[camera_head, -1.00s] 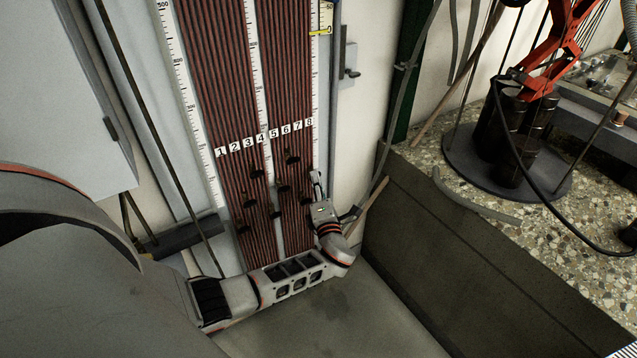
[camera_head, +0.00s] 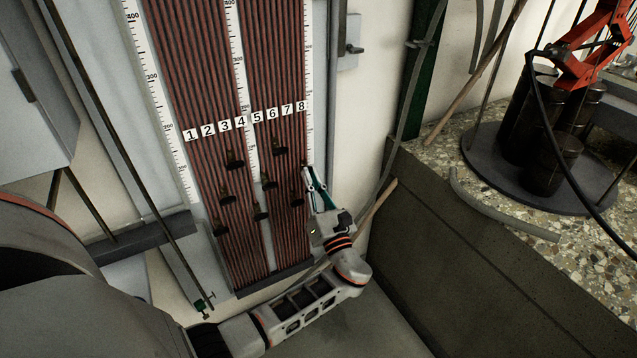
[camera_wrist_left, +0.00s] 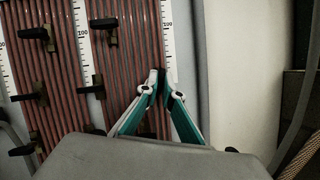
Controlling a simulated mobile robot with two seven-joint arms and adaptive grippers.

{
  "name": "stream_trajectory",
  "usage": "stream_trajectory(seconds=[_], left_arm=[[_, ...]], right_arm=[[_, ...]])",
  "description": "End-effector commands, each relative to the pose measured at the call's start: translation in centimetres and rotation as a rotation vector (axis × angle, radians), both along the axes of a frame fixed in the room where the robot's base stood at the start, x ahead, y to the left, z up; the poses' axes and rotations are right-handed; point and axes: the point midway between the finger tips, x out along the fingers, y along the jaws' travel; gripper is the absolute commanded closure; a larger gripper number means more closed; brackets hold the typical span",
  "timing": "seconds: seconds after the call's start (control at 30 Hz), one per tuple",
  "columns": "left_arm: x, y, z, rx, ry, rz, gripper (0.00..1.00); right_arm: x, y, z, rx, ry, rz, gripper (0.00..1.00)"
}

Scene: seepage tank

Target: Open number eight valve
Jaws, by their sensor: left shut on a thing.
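The tube panel (camera_head: 200,60) carries white number tags, with the 8 tag (camera_head: 300,106) at its right end. Several black valve handles stick out below the tags, including one (camera_head: 296,202) left of my gripper and one (camera_head: 280,150) higher up. My left gripper (camera_head: 307,172) reaches up to the panel's right edge, below the 8 tag. Its teal and grey fingers converge there, shut on the number eight valve, which they mostly hide. In the left wrist view the fingertips (camera_wrist_left: 162,80) meet beside the right-hand scale. My right gripper is out of view.
A low dark wall (camera_head: 470,260) runs along the right of my forearm. Beyond it a stone-chip ledge (camera_head: 490,200) holds black cylinders (camera_head: 550,160) under a red frame. A wooden stick (camera_head: 378,205) leans behind my wrist. A grey cabinet (camera_head: 35,100) stands at the left.

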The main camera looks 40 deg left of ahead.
Motion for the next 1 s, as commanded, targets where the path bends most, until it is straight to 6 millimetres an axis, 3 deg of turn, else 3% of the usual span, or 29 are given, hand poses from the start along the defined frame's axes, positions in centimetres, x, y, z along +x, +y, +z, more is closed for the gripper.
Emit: stream_trajectory(seconds=[0.03, 0.5, 1.0], left_arm=[[-0.2, -0.1, -1.5, -0.019, -0.022, 0.001, 1.00], [0.1, -0.1, -0.8, -0.138, -0.316, 0.002, 1.00], [0.2, -0.1, -0.1, -0.164, -0.391, 0.000, 1.00]], right_arm=[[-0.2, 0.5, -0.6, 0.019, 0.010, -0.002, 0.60], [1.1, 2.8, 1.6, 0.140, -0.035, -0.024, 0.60], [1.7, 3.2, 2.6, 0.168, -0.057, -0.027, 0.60]])
